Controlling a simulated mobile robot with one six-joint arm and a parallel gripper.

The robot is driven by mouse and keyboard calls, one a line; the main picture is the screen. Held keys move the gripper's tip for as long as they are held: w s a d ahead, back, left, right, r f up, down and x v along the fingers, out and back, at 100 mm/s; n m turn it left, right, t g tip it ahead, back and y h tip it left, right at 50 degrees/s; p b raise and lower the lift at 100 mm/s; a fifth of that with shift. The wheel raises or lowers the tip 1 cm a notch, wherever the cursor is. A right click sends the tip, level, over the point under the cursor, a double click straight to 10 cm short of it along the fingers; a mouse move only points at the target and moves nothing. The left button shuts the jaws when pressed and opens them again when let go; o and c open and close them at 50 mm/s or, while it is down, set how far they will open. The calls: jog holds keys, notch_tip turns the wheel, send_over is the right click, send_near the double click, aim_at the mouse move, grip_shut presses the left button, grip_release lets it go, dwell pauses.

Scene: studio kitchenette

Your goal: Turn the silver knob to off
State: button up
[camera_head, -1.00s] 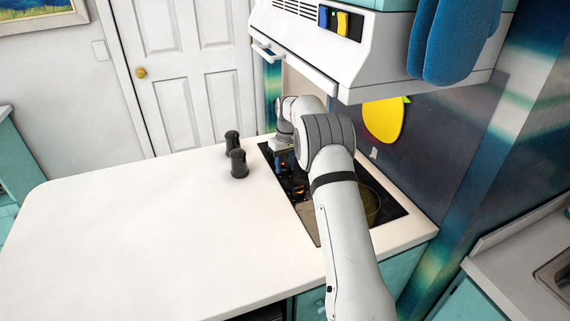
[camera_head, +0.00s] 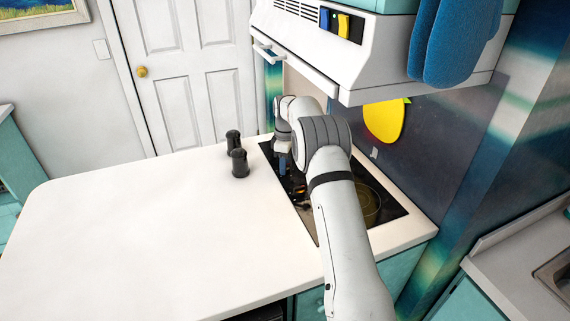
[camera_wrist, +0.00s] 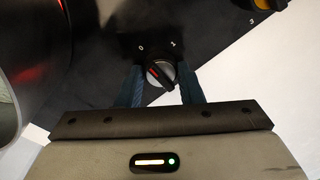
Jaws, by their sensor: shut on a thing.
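The silver knob (camera_wrist: 160,74) shows in the wrist view on the black cooktop panel, with a dark grip and a red mark. The red mark sits on its left part, on the side of the printed 0; a 1 is printed to the right of the 0. My gripper (camera_wrist: 163,84) is shut on the knob, with one dark blue finger on each side. In the head view, my gripper (camera_head: 297,184) is low over the left side of the cooktop (camera_head: 308,222). The knob cannot be made out there, behind my gripper and arm.
Two dark shakers (camera_head: 239,163) stand left of the cooktop. A range hood (camera_head: 320,50) hangs above my arm.

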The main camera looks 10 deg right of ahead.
jog(key=shift+r+n, duration=0.1)
jog(key=shift+n, duration=0.2)
jog(key=o, duration=0.7)
jog(key=r, duration=0.7)
jog(key=shift+w+d+r+b, duration=0.1)
jog(key=shift+w+r+b, duration=0.2)
jog(key=shift+r+b, duration=0.1)
